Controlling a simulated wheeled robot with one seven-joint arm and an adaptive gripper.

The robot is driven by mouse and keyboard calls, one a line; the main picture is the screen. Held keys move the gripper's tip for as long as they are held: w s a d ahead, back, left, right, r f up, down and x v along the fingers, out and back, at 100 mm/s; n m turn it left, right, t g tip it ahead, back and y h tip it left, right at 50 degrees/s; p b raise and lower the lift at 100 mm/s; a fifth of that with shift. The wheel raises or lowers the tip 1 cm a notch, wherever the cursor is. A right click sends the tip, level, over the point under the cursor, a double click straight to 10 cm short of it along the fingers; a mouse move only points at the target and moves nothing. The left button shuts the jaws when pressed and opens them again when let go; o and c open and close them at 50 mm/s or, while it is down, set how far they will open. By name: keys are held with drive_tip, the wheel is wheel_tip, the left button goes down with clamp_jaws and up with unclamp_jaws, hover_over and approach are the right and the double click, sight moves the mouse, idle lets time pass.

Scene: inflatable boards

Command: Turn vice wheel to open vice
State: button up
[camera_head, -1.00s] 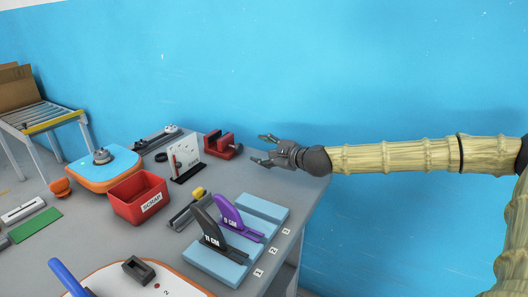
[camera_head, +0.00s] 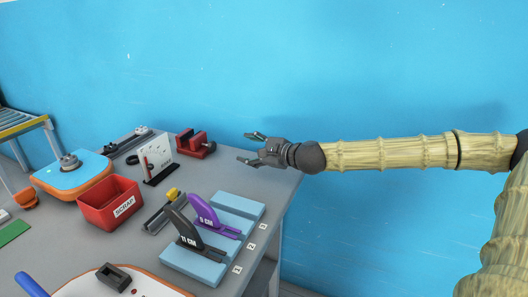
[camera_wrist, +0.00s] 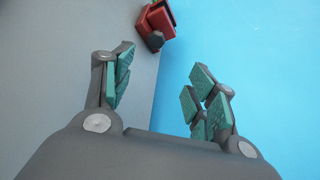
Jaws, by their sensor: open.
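The red vice (camera_head: 191,143) stands at the far right corner of the grey workbench, near the blue wall. Its small dark wheel (camera_head: 210,148) is on the side facing my gripper. My gripper (camera_head: 250,147) is open and empty, to the right of the vice and apart from it, fingers pointing left towards it. In the wrist view the vice (camera_wrist: 160,17) is at the top centre, partly cut off, with the dark wheel (camera_wrist: 156,41) at its near end. The wheel lies beyond my open fingers (camera_wrist: 162,75), between their directions. Nothing touches the wheel.
A white gauge panel (camera_head: 156,156) stands left of the vice. A red scrap bin (camera_head: 109,203) and light blue blocks (camera_head: 193,264) with black and purple pieces are nearer. The bench surface (camera_head: 220,177) in front of the vice is clear. The blue wall (camera_head: 330,80) is behind.

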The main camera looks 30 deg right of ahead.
drive_tip(key=shift+v, duration=2.85)
